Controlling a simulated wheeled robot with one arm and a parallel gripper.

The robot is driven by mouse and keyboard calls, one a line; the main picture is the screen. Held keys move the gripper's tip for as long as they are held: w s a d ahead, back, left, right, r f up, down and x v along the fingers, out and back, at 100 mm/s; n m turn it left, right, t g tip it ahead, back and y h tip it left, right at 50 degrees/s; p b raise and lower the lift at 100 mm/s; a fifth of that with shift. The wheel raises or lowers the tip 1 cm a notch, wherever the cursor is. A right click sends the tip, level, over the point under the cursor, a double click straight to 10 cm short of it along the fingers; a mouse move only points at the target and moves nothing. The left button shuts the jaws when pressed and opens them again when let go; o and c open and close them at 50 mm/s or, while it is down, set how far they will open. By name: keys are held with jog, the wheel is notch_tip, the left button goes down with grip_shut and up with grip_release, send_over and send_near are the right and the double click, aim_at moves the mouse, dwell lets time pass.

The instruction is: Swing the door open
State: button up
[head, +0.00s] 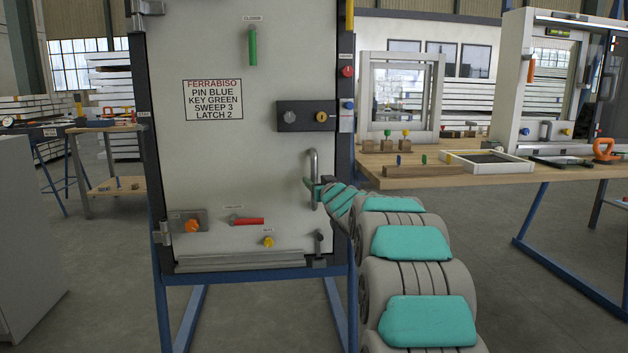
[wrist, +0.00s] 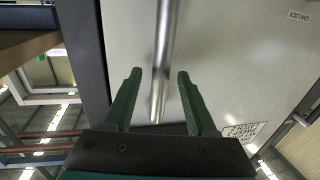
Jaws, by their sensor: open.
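The pale grey door (head: 215,150) stands in a dark frame (head: 344,150) and looks shut. Its vertical metal handle (head: 314,160) is low on the right side; the handle also shows in the wrist view (wrist: 164,50). My gripper (head: 308,184) is at the handle's lower part. In the wrist view my gripper (wrist: 158,76) is open, with one green finger on each side of the bar and gaps beside it. A lock plate (head: 306,116) with a yellow key cylinder (head: 321,117) is above the handle. Hinges (head: 162,235) are on the left edge.
The door carries a green lever (head: 253,46), a red lever (head: 246,221), an orange knob (head: 192,225), a yellow knob (head: 268,241) and a dark bolt (head: 319,240). A wooden workbench (head: 460,177) stands close on the right. A grey cabinet (head: 30,220) is at left.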

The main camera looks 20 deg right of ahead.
jog(key=shift+w, duration=0.85)
jog(key=shift+c, duration=0.2)
grip_shut()
dwell(0.8)
